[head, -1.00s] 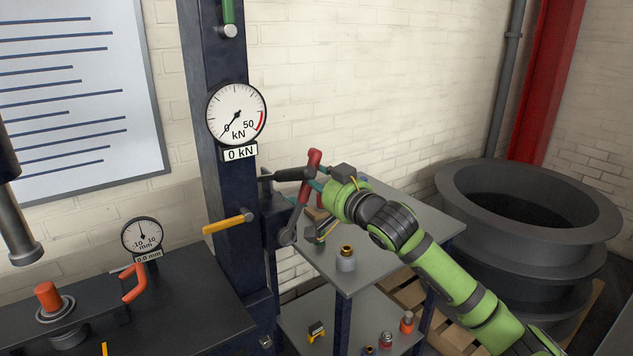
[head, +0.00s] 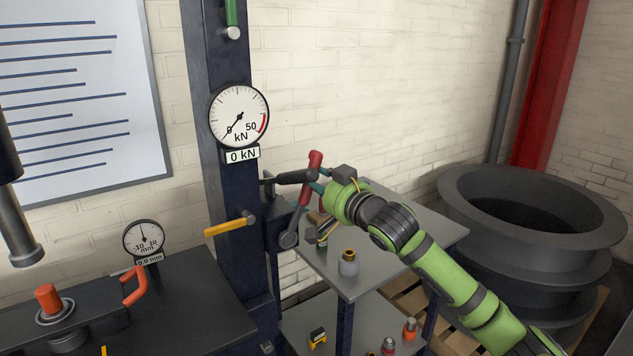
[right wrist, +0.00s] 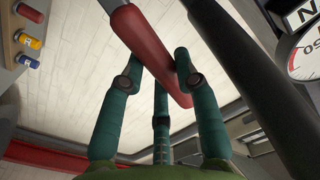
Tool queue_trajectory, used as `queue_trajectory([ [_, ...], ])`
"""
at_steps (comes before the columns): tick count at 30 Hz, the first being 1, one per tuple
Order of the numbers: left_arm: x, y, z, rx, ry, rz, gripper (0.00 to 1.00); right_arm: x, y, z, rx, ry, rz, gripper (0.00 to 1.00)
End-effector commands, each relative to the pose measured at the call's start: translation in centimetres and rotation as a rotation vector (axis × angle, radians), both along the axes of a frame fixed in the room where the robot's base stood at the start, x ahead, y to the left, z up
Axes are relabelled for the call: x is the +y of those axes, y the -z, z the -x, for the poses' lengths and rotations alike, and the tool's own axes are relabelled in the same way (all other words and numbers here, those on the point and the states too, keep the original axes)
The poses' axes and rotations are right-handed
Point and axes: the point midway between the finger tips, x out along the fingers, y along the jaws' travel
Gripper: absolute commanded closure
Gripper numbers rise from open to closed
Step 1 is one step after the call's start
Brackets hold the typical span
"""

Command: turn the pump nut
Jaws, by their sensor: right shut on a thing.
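The pump (head: 277,223) is a dark block on the side of the blue press column. My right gripper (head: 319,187) is at this lever from the right, shut on the red grip. In the right wrist view its teal fingers (right wrist: 159,72) close around the red grip (right wrist: 142,40). I cannot make out a separate pump nut with certainty. My left gripper is not in view.
A yellow handle (head: 230,227) sticks out of the column below the kN gauge (head: 239,116), which reads 0 kN. A grey cart (head: 375,272) stands under my right arm, with a brass-topped canister (head: 348,263). Large dark rings (head: 455,215) stand at right.

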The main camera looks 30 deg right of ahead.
Motion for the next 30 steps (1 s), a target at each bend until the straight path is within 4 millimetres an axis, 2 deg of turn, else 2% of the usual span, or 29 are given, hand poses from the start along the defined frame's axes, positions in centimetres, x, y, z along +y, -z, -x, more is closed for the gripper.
queue_trajectory([
  [16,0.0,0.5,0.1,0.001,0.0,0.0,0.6,0.1,-0.1,-1.0,-0.003,-0.001,-0.001,1.0],
  [17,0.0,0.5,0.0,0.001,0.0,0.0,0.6,0.1,-0.1,-1.0,-0.004,-0.002,-0.001,0.6],
  [18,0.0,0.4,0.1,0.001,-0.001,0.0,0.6,0.1,-0.1,-1.0,-0.004,-0.002,-0.001,0.44],
  [19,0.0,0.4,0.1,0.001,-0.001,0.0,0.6,0.1,-0.1,-1.0,-0.003,-0.001,-0.001,0.41],
  [26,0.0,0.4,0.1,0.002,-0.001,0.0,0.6,0.1,-0.1,-1.0,-0.003,-0.001,0.0,0.41],
  [28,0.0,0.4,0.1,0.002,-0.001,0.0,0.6,0.1,0.1,-1.0,0.002,-0.001,-0.001,0.6],
  [30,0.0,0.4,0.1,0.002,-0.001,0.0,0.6,0.1,0.1,-1.0,0.002,-0.002,-0.001,0.6],
])
